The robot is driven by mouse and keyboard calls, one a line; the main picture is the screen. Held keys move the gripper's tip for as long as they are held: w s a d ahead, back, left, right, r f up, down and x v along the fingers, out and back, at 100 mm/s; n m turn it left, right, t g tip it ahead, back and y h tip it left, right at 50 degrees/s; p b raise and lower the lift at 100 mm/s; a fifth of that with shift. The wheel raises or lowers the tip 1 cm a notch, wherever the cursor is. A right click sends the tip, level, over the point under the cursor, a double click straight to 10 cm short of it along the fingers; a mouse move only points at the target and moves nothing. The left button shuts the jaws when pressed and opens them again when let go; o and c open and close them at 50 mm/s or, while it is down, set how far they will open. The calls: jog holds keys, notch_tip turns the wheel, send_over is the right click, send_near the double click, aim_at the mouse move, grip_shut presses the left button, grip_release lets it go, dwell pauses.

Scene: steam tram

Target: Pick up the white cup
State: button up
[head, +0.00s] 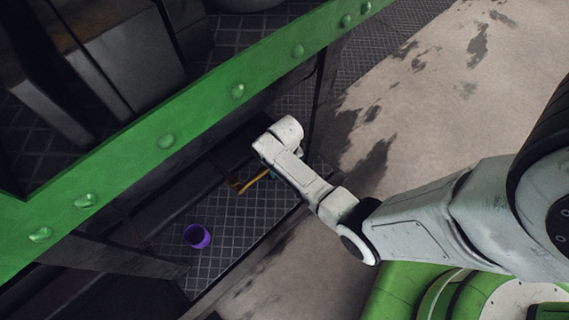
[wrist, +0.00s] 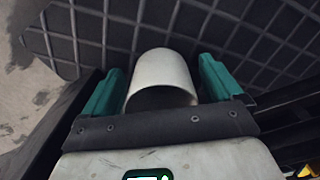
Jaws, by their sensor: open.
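The white cup (wrist: 161,68) shows in the wrist view, over the dark grid-patterned floor. Its dark mouth faces back toward my gripper's palm. My gripper (wrist: 160,82) is open, with one teal finger to the left of the cup and one to the right. A gap shows on each side, narrower on the left, and neither finger clearly touches it. In the head view I cannot make out the white cup; my arm covers that spot, and only a bit of teal finger (head: 273,174) shows below the wrist.
A purple cup (head: 197,236) stands on the grid floor (head: 225,210) at lower left in the head view. A yellow-orange object (head: 254,181) lies close to my gripper, partly hidden. A riveted green beam (head: 238,91) crosses above the floor. Dark walls border it.

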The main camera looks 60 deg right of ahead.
jog(key=shift+c, duration=0.2)
jog(key=c, duration=1)
jog(key=shift+c, duration=0.2)
jog(key=shift+r, duration=0.1)
